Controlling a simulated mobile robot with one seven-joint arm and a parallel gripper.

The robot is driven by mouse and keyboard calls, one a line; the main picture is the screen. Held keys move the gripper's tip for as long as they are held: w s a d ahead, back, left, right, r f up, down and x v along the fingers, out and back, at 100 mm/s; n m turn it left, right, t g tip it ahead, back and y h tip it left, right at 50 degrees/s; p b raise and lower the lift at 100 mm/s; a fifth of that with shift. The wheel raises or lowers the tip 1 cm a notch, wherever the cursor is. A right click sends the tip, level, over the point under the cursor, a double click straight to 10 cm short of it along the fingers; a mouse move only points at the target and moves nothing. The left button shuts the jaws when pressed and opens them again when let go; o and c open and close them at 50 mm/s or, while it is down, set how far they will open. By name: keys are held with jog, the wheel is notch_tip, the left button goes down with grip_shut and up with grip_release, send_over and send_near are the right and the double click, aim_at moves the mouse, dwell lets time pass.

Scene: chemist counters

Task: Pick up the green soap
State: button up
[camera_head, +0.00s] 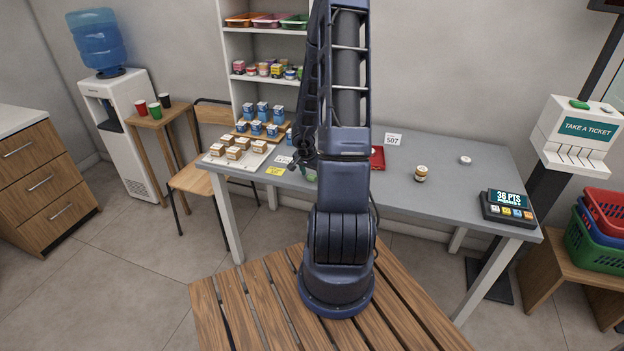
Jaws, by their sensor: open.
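A small green thing (311,176) shows at the counter's front edge, beside my arm. It may be the green soap, but it is mostly hidden and too small to tell. My gripper (300,166) hangs at the lower end of my dark forearm, just left of my upright arm column. It is open, and I see nothing held in it. It appears just above and left of the green thing; the gap between them cannot be judged.
A grey counter (455,170) holds small boxes (237,153) at left, a red item (377,158) behind my arm, a jar (421,173) and a card terminal (508,207). Its right middle is mostly clear. A ticket machine (577,140) and baskets (597,235) stand right.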

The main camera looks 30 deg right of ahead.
jog(key=shift+f, duration=0.3)
jog(key=c, duration=1.1)
jog(key=shift+o, duration=0.2)
jog(key=shift+r, duration=0.1)
